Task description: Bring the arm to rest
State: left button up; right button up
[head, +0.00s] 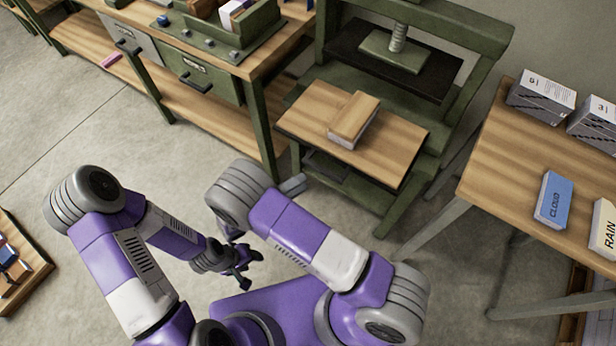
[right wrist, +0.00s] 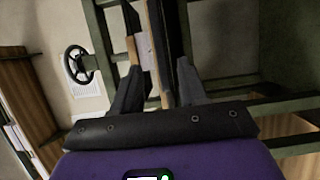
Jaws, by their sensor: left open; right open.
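My left gripper (head: 246,272) hangs low over the floor in the head view, near my own base, with its fingers apart and nothing visible between them. My right arm bends at its grey elbow in the middle of the head view, and its gripper is mostly hidden behind the arm. In the right wrist view my right gripper (right wrist: 160,90) is open, its two dark fingers apart. Beyond the fingers stands the green press frame, with a wooden board edge and a pale block side; I see no clear contact.
The green press (head: 455,45) holds a wooden board (head: 400,150) with a wood-topped block (head: 353,118). A table (head: 500,165) at right bears a blue CLOUD block (head: 553,197), a RAIN block (head: 604,228) and grey boxes. A drawer bench (head: 270,60) stands behind. Floor at left is mostly free.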

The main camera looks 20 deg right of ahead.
jog(key=shift+s+a, duration=0.1)
jog(key=shift+a, duration=0.15)
dwell(0.3)
jog(key=s+d+f+g+y, duration=0.3)
jog(key=s+f+g+y, duration=0.15)
jog(key=s+f, duration=0.2)
jog(key=s+d+f+g+y, duration=0.3)
jog(key=s+f+g+y, duration=0.1)
jog(key=s+f+g, duration=0.25)
jog(key=s+a+f+m+y, duration=0.25)
jog(key=s+a+y, duration=0.35)
jog(key=y, duration=0.4)
jog(key=w+d+r+m+t+y, duration=0.1)
jog(key=w+m+t+y, duration=0.2)
jog(key=w+t, duration=0.3)
jog(key=shift+r+m+p, duration=0.2)
jog(key=shift+m+p, duration=0.15)
jog(key=shift+p, duration=0.1)
